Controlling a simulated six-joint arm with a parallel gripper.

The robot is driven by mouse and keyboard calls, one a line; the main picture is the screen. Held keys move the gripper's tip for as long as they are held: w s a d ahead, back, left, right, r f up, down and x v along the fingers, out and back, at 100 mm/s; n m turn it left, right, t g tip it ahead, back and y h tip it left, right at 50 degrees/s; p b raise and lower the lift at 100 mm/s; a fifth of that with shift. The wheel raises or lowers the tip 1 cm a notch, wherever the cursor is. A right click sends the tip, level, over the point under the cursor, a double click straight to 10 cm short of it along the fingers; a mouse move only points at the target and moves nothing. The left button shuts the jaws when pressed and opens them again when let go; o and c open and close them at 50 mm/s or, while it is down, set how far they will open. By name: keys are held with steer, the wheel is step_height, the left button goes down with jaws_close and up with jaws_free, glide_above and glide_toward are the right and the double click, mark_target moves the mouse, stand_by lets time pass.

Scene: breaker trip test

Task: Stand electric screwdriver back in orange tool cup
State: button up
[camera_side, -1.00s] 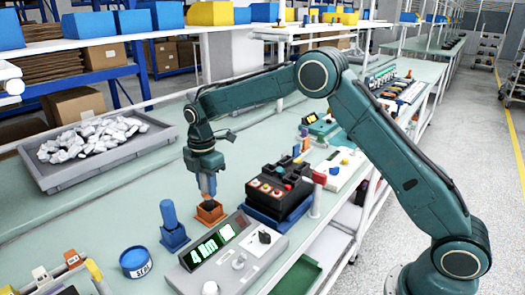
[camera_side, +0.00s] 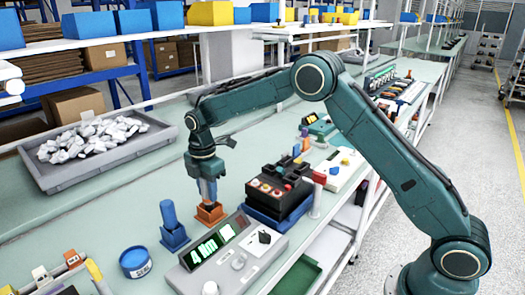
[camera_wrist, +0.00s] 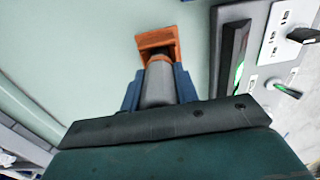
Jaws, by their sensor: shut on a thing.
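The orange tool cup (camera_side: 210,214) stands on the bench between the blue stand and the black breaker box in the side view. It also shows beyond the fingers in the wrist view (camera_wrist: 157,40). My gripper (camera_side: 207,192) is directly above the cup, pointing down. Its blue fingers are shut around the grey body of the electric screwdriver (camera_wrist: 158,84). The screwdriver's dark lower end (camera_side: 209,206) is at the cup's mouth. The cup hides its tip, so I cannot tell how deep it sits or whether it touches the bottom.
A blue stand with a blue cylinder (camera_side: 170,222) is left of the cup. A torque display unit (camera_side: 222,252) is in front, and a breaker box (camera_side: 277,190) on a blue base is right. A blue round tin (camera_side: 136,262) and a grey tray of parts (camera_side: 60,184) are farther left.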

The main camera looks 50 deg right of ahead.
steer(key=shift+f, duration=0.1)
steer(key=o, duration=1.1)
steer(key=shift+f, duration=0.1)
step_height(320, 180, up, 13)
steer(key=shift+r, duration=0.5)
